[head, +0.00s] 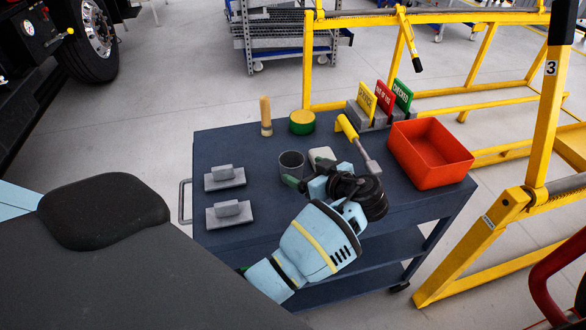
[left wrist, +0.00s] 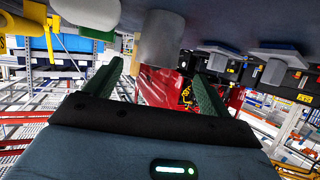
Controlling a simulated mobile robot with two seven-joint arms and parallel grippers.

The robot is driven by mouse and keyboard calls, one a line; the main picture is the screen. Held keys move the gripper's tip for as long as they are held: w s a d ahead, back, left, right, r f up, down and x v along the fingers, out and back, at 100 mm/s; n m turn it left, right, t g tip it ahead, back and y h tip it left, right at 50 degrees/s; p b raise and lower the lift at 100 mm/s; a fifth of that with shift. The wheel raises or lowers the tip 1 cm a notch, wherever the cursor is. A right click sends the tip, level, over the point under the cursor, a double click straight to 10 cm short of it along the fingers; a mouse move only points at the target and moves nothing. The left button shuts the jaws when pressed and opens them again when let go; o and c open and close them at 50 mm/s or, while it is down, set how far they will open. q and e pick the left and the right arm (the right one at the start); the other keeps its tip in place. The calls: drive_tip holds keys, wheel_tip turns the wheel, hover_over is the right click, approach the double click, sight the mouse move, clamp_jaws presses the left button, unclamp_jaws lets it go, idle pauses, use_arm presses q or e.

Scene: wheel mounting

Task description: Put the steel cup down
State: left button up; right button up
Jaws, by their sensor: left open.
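The steel cup (head: 291,163) is a plain grey cylinder standing upright on the dark blue cart top (head: 240,140). My left gripper (head: 307,173) is over the cart, close beside the cup on its near right side. In the left wrist view, which looks upside down, the cup (left wrist: 160,42) shows ahead, between the lines of the two green fingers. The left gripper (left wrist: 155,62) is open, with a gap visible on each side of the cup. I cannot tell whether the fingertips reach around it. My right gripper is not in view.
Two grey blocks with handles (head: 226,177) lie left of the cup. A wooden-handled item (head: 265,115), a green-yellow round tin (head: 302,123), a yellow-handled tool (head: 358,145), a sign holder (head: 375,115) and a red bin (head: 430,153) are on the cart.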

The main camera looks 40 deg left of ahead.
sight(286, 161)
use_arm(q)
drive_tip(key=shift+x, duration=1.15)
drive_tip(key=shift+p+x, duration=0.35)
drive_tip(key=shift+x, duration=2.35)
drive_tip(key=shift+w+d+f, duration=0.1)
drive_tip(key=shift+f, duration=0.05)
drive_tip(key=c, duration=1.2)
